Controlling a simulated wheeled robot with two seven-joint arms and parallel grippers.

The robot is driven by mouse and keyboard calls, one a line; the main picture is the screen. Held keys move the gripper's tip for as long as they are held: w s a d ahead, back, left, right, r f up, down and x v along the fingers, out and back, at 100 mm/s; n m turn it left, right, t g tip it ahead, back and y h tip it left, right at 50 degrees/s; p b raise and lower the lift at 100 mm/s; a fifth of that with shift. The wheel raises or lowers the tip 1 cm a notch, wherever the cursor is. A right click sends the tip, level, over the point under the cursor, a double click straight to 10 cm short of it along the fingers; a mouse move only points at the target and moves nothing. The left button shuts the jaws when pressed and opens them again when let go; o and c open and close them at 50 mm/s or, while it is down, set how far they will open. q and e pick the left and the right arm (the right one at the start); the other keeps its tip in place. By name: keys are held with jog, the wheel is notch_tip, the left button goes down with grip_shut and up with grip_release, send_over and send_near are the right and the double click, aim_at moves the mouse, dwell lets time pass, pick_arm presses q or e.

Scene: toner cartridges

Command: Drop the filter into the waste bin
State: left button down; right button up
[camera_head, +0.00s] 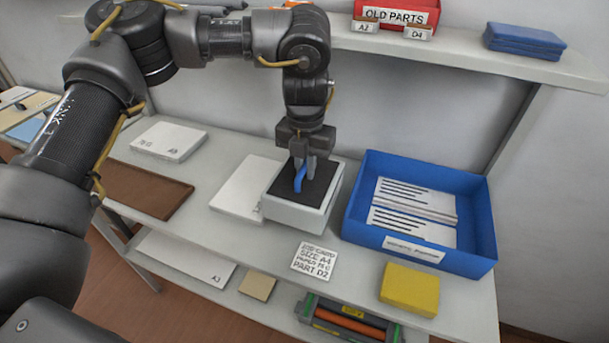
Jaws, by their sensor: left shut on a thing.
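My left gripper (305,168) points down over a white box with a dark top (297,215) on the middle of the shelf. It is shut on a slim blue piece (299,180), seen between and below the fingers. I cannot tell whether this piece is the filter, or whether it touches the dark top. No waste bin can be made out for sure. A red box marked OLD PARTS (397,15) stands on the upper shelf. My right gripper is out of view.
A blue tray (480,225) with printed sheets stands right of the white box. A printed card (315,259) and a yellow block (409,289) lie in front. White paper packs (169,141) and a brown board (150,189) lie left. Cartridges (350,318) sit lower down.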

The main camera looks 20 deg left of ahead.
aim_at(305, 177)
pick_arm(q)
jog(key=shift+w+f, duration=0.3)
jog(key=shift+f, duration=0.05)
notch_tip(305, 177, down, 3)
jog(key=shift+w+a+f, duration=0.1)
jog(key=shift+w+f, duration=0.05)
jog(key=shift+f, duration=0.1)
jog(key=c, duration=1.5)
grip_release()
jog(key=shift+o, duration=0.2)
